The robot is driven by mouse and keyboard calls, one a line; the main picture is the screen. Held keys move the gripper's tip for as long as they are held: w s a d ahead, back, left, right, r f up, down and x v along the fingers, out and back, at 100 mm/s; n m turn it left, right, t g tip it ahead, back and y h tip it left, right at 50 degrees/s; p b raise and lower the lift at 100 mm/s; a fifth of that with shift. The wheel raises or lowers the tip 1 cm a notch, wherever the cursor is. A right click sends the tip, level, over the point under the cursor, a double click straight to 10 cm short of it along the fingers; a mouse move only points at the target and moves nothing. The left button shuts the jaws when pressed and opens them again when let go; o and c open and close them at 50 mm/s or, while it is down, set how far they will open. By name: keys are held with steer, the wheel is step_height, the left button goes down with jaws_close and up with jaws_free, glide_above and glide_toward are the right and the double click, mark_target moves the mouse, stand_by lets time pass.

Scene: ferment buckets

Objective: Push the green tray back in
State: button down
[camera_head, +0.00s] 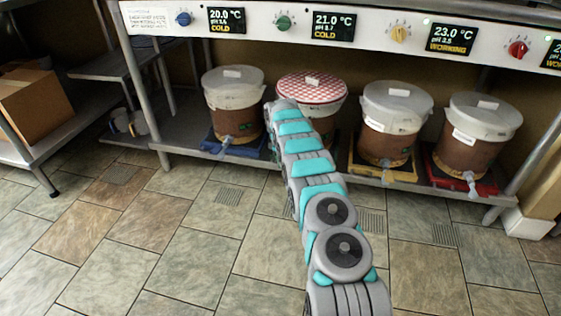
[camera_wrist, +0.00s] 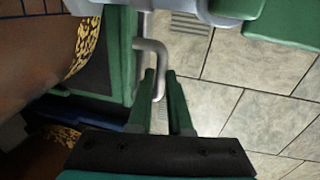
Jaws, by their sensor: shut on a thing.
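The green tray (camera_wrist: 119,62) is at the left of the wrist view, with a bent grey handle (camera_wrist: 150,50) on its front edge. My gripper (camera_wrist: 161,78) is shut on this handle, whose end passes between the fingers. In the head view my arm covers the green tray and my gripper, so how far the tray sticks out is hard to tell. The bucket with the red-checked cover (camera_head: 312,88) stands behind my arm, its lower part mostly hidden.
Buckets stand on a blue tray (camera_head: 233,149), a yellow tray (camera_head: 384,171) and a red tray (camera_head: 462,184) along the low shelf. A control panel (camera_head: 370,29) with knobs and displays runs above. The tiled floor (camera_head: 180,245) in front is clear. A cardboard box (camera_head: 38,105) sits at left.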

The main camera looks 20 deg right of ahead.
steer(key=shift+w+d+r, duration=0.1)
steer(key=shift+w+r, duration=0.05)
steer(key=shift+w, duration=0.1)
steer(key=c, duration=1.1)
jaws_free()
steer(key=shift+o, duration=1.3)
step_height(320, 180, up, 7)
steer(key=s, duration=0.1)
steer(key=shift+s+a+r, duration=0.15)
steer(key=shift+a, duration=0.25)
